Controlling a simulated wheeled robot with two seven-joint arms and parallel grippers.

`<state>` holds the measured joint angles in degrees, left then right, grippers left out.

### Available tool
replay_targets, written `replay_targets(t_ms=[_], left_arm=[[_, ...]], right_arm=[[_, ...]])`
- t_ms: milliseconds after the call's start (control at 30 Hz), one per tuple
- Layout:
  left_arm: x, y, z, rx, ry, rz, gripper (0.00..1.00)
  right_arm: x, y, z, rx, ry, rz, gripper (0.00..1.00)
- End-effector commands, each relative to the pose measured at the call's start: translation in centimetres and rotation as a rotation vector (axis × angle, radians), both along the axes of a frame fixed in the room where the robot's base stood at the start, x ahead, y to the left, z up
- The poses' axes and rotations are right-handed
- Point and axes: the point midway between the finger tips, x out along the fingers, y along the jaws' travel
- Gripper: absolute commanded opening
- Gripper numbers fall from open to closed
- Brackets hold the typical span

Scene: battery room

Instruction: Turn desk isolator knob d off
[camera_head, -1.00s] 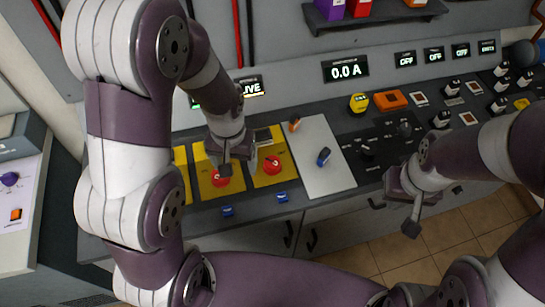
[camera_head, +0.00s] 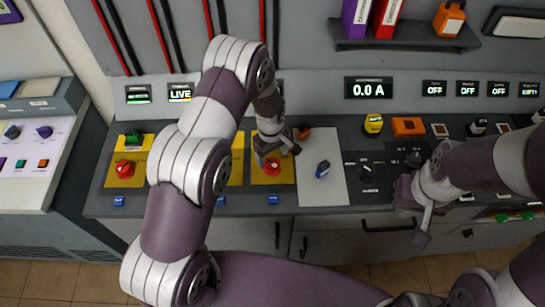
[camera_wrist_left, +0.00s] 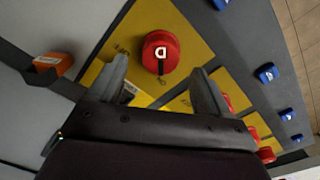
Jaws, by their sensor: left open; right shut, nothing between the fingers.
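Knob d (camera_wrist_left: 160,52) is a round red knob marked D on a yellow plate (camera_wrist_left: 202,42) in the left wrist view. Its dark pointer mark faces the printed word at the gripper's side, which looks like ON; OFF seems printed to the left. In the head view it is the rightmost red knob (camera_head: 279,168). My left gripper (camera_head: 277,146) is just behind and above it there. In the left wrist view this gripper (camera_wrist_left: 160,82) is open, with the knob ahead of its fingertips and nothing between them. My right gripper (camera_head: 421,228) is shut and empty by the desk's front edge.
Another red knob (camera_head: 125,170) sits on a yellow plate to the left; my left arm hides part of the row. An orange block (camera_wrist_left: 54,63) is near the left finger.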

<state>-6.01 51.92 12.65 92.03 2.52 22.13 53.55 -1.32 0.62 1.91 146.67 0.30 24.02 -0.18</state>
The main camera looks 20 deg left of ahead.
Motion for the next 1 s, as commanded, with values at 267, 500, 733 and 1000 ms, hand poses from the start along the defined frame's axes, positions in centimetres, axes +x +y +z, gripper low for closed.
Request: replay_targets(t_ms=[267,500,733,1000], left_arm=[[0.1,-0.1,-3.6,0.000,0.000,0.000,0.79],[0.1,-0.1,-3.9,-0.001,-0.002,-0.001,0.79],[0.1,-0.1,-3.9,-0.001,-0.002,-0.001,0.23],[0.2,0.0,-4.0,0.000,-0.004,-0.015,0.23]], right_arm=[[0.0,0.0,1.1,0.000,0.000,0.000,0.00],[0.0,0.0,1.1,0.000,0.000,0.000,0.00],[0.0,0.0,1.1,0.000,0.000,0.000,0.00],[0.0,0.0,0.9,0.000,0.000,0.000,0.00]])
